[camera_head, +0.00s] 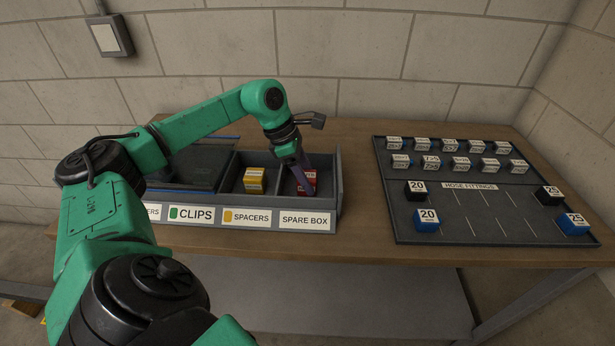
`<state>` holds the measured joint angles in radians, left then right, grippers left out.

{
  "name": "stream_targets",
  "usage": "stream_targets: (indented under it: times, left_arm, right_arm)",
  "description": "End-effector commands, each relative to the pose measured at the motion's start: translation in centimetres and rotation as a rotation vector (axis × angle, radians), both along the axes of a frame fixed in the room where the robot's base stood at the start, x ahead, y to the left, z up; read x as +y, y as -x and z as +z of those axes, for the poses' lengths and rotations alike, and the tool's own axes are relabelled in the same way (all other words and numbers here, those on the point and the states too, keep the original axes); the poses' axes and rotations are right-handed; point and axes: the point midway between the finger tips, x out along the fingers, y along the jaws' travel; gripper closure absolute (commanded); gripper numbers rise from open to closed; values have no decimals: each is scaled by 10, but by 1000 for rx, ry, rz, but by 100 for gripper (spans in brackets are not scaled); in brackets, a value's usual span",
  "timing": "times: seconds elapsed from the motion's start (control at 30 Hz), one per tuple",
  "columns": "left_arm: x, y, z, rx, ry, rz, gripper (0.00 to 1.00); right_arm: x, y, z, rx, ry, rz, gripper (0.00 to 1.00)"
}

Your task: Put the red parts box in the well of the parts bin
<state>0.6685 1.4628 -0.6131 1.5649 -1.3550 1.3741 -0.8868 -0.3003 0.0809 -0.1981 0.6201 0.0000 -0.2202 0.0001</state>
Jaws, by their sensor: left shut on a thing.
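The red parts box (311,178) is in the right-hand compartment of the grey parts bin (338,190), the one labelled SPARE BOX. My left gripper (304,183) reaches down into that compartment from above and is shut on the red box. The gripper covers the left part of the box. I cannot tell whether the box touches the compartment floor. My right gripper is not in view.
A yellow box (254,180) sits in the SPACERS compartment to the left. My left arm hides part of the bin's left side. A dark tray (470,225) labelled HOSE FITTINGS, with several labelled blocks, lies to the right on the wooden table (355,165).

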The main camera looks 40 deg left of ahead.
Motion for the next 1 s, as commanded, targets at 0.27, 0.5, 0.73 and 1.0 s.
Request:
stream_targets:
  times: [0.27,0.5,0.73,1.0]
  left_arm:
    - [0,0,-2,-1,-1,0,35]
    - [0,0,-2,0,0,1,13]
    - [2,1,7,-2,-1,2,13]
    - [23,16,72,-5,0,4,13]
  right_arm:
    - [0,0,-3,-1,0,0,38]
    - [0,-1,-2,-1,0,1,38]
    - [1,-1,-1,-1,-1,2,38]
    - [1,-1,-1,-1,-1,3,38]
